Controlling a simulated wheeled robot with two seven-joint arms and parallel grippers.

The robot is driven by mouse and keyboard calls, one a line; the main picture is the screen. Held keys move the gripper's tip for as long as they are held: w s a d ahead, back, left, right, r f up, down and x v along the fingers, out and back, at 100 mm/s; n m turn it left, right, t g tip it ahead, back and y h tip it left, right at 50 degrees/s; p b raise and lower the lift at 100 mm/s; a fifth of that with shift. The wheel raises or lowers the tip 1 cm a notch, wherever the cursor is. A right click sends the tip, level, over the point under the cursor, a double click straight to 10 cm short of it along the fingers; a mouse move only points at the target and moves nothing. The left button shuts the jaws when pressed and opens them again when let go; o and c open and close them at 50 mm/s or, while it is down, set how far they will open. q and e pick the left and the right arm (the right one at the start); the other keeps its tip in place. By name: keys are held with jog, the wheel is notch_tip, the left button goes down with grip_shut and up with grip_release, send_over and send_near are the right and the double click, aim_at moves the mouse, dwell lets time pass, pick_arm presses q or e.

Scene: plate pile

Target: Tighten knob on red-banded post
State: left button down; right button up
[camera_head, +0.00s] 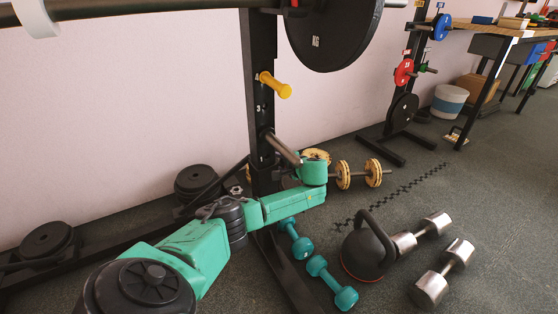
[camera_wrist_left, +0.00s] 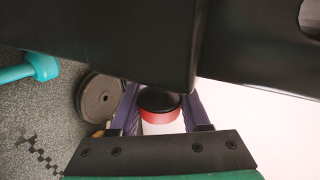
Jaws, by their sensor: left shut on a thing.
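In the left wrist view, a round black-topped piece with a red band (camera_wrist_left: 163,115) sits between the two fingers of my left gripper (camera_wrist_left: 159,98). The gripper is shut on this red-banded piece. It lies close to a black post (camera_wrist_left: 150,45), which fills the upper part of that view. In the head view, my green left arm reaches from the lower left to the black rack upright (camera_head: 262,130). The fingers and the piece they hold are hidden there. A yellow knob (camera_head: 275,85) sticks out higher on that upright. My right gripper is not in view.
Teal dumbbells (camera_head: 332,283), a black kettlebell (camera_head: 368,252) and chrome dumbbells (camera_head: 443,272) lie on the floor right of my arm. A barbell plate (camera_head: 333,32) hangs above.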

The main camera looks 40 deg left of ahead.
pick_arm(q)
jog(key=shift+d+f, duration=0.1)
jog(key=shift+f, duration=0.05)
jog(key=shift+c, duration=1.9)
grip_release()
jog(key=p+v, duration=0.6)
jog(key=v, duration=0.8)
jog(key=shift+d, duration=0.25)
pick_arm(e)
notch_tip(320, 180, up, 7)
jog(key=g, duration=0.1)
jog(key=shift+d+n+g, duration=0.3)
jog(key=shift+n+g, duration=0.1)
pick_arm(q)
jog(key=shift+s, duration=0.1)
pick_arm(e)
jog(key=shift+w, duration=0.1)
